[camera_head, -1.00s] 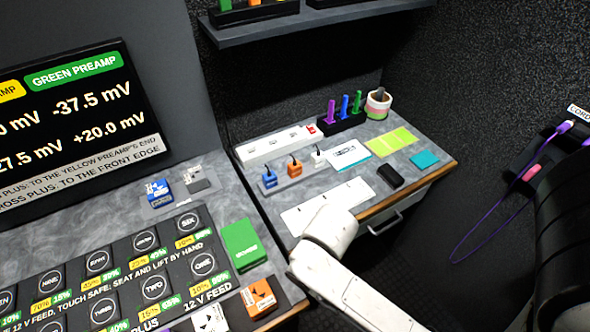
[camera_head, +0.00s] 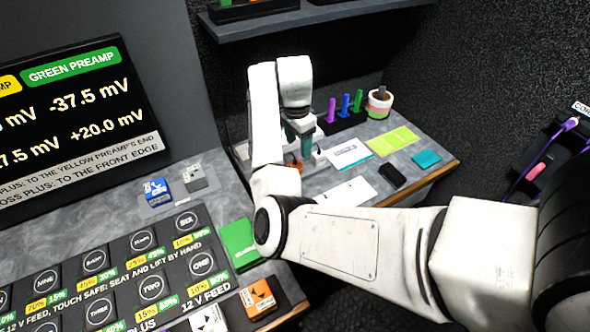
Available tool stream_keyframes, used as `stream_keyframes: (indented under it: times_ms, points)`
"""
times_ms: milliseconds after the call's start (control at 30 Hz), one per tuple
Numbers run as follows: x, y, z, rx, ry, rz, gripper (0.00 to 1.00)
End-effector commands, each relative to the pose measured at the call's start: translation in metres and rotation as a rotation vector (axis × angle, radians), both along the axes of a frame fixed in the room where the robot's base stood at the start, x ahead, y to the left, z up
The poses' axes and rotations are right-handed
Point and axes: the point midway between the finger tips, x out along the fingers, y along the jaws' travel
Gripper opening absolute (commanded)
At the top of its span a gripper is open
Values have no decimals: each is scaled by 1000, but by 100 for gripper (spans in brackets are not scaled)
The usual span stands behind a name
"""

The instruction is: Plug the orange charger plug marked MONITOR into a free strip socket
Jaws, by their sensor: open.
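The orange plug (camera_head: 296,167) shows as a small patch just below my gripper (camera_head: 301,152); its marking is not readable. My gripper points down over the plug row at the back of the right-hand bench. It is open, with its fingertips close to the orange plug; I cannot tell whether they touch it. The white plug (camera_head: 319,157) stands just right of the fingers. My arm hides the blue plug and nearly all of the white socket strip (camera_head: 240,153), so its free sockets cannot be seen.
A white card (camera_head: 347,153), a black box (camera_head: 392,175) and yellow-green notes (camera_head: 393,141) lie on the bench. A shelf (camera_head: 300,25) hangs above.

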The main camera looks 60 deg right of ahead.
Motion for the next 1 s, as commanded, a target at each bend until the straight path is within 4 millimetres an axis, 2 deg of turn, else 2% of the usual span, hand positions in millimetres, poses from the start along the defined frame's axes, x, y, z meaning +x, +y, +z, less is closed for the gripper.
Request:
stream_keyframes:
  times_ms: [33,167,267,500,767,1000]
  points:
    - [7,0,5,21,-10,-34,62]
    - [15,0,10,51,-16,-89,62]
    - [16,0,5,59,-15,-103,62]
    - [15,0,-30,58,-14,-100,62]
    - [14,-1,-49,57,-15,-102,62]
    - [11,-3,-82,58,-15,-101,62]
